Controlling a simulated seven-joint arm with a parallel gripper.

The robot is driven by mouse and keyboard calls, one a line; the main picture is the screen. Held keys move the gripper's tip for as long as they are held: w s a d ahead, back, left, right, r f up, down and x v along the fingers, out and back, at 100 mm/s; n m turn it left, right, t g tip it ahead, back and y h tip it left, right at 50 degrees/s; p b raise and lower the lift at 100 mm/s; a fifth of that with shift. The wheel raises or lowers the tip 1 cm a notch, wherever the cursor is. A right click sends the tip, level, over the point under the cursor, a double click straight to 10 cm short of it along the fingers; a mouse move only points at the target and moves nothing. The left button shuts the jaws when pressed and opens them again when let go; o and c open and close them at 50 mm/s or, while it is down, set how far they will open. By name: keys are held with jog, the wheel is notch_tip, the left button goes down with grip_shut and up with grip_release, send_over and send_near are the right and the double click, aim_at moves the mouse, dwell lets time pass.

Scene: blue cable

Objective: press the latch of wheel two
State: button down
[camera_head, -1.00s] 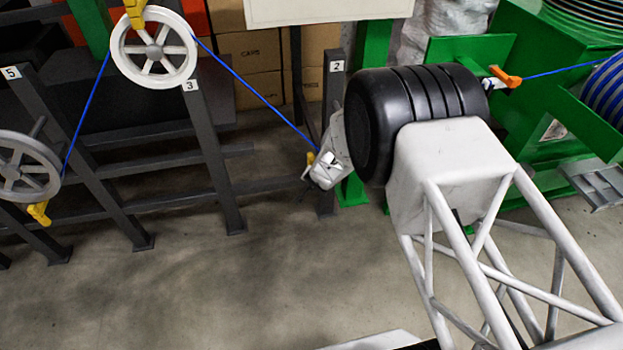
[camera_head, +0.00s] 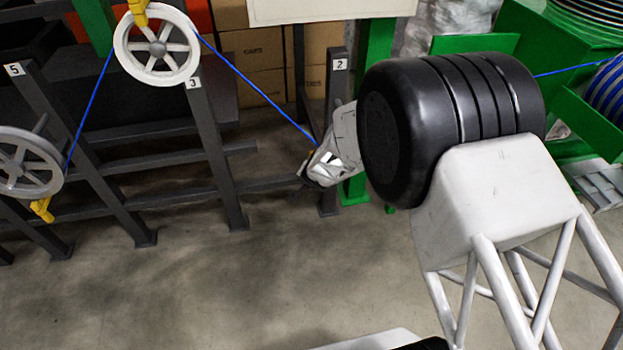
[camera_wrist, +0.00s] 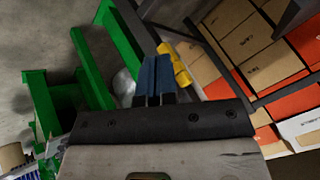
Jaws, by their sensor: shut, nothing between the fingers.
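The post with the "2" label (camera_head: 340,65) stands behind my gripper in the head view. Wheel two itself is hidden there behind my gripper and wrist. My gripper (camera_head: 318,168) is at that post, by the lower end of the blue cable (camera_head: 255,88). In the wrist view my gripper's blue fingers (camera_wrist: 155,76) are shut with nothing between them. A yellow latch (camera_wrist: 175,66) shows just beyond and to the right of the fingertips, partly hidden by them. I cannot tell whether they touch it.
Wheel three (camera_head: 157,45) carries the cable at upper left, with a yellow latch on top. Wheel five (camera_head: 25,162) is at far left with a yellow latch below. Dark frame posts and a green stand (camera_head: 372,50) are close by. The floor in front is clear.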

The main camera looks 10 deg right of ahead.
jog(key=shift+s+a+r, duration=0.3)
jog(key=shift+s+r, duration=0.05)
jog(key=shift+r, duration=0.25)
jog(key=shift+s+a+r, duration=0.25)
jog(key=shift+s+r, duration=0.1)
jog(key=shift+r, duration=0.2)
jog(key=s+a+r+n+y, duration=0.2)
jog(key=s+r, duration=0.1)
jog(key=r, duration=0.8)
jog(key=s+a+r+n+y, duration=0.1)
jog(key=s+r+n, duration=0.15)
jog(key=r, duration=0.85)
jog(key=s+a+r+n+y, duration=0.2)
jog(key=s+r, duration=0.1)
jog(key=r, duration=0.8)
jog(key=s+d+r+g+h, duration=0.1)
jog(key=s+d+r+h, duration=0.1)
jog(key=s, duration=0.7)
jog(key=s+d+r+n+g+h, duration=0.1)
jog(key=s+d+r, duration=0.3)
jog(key=s, duration=0.6)
jog(key=s+d+r+g+h, duration=0.2)
jog(key=s+d+r, duration=0.1)
jog(key=s, duration=0.7)
jog(key=shift+s+r+g+h, duration=0.2)
jog(key=shift+r+g+h, duration=0.2)
jog(key=shift+r, duration=0.05)
